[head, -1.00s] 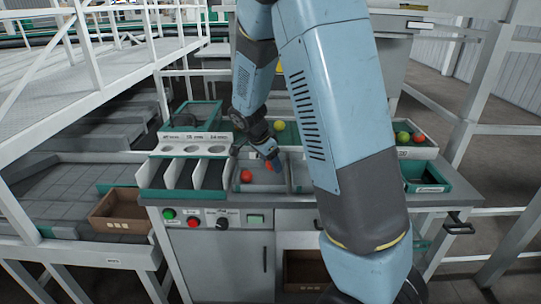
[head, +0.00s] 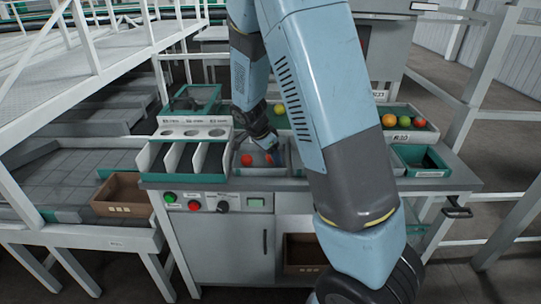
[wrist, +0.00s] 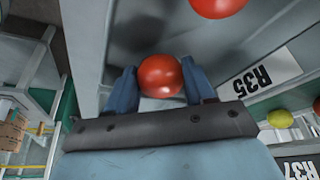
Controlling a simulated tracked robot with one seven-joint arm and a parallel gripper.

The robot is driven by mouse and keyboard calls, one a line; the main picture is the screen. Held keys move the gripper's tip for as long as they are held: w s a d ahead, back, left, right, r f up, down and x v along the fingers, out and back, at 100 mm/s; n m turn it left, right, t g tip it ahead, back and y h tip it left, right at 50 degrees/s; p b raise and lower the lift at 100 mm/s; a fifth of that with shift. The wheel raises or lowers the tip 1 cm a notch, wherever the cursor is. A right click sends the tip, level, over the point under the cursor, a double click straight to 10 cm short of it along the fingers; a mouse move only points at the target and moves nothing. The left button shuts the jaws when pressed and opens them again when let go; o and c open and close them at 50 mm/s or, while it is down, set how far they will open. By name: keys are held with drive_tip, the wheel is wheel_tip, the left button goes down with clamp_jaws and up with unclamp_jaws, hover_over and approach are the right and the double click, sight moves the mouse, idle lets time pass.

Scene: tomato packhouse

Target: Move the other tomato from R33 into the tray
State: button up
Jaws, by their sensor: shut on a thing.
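My gripper (wrist: 160,80) is shut on a red tomato (wrist: 159,75), which shows between its blue fingertips in the wrist view. In the head view my gripper (head: 271,157) is low over the grey compartment (head: 262,173) at the counter's front, and the held tomato is mostly hidden by the fingers. A second red tomato (head: 246,160) lies in that compartment, just left of the gripper. A red tomato also shows at the top edge of the wrist view (wrist: 217,5). I cannot read an R33 label with certainty.
A white-and-green divided rack (head: 187,158) stands left of the compartment. A green bin (head: 421,172) stands at the right. Several mixed-colour tomatoes (head: 404,121) lie behind it, and a yellow one (head: 279,110) lies behind my gripper. The wrist view shows an R35 label (wrist: 260,77).

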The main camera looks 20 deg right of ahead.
drive_tip(key=shift+f, duration=0.5)
idle(0.6)
drive_tip(key=o, duration=0.8)
drive_tip(key=c, duration=0.3)
drive_tip(key=shift+r, duration=0.1)
drive_tip(key=shift+r, duration=3.4)
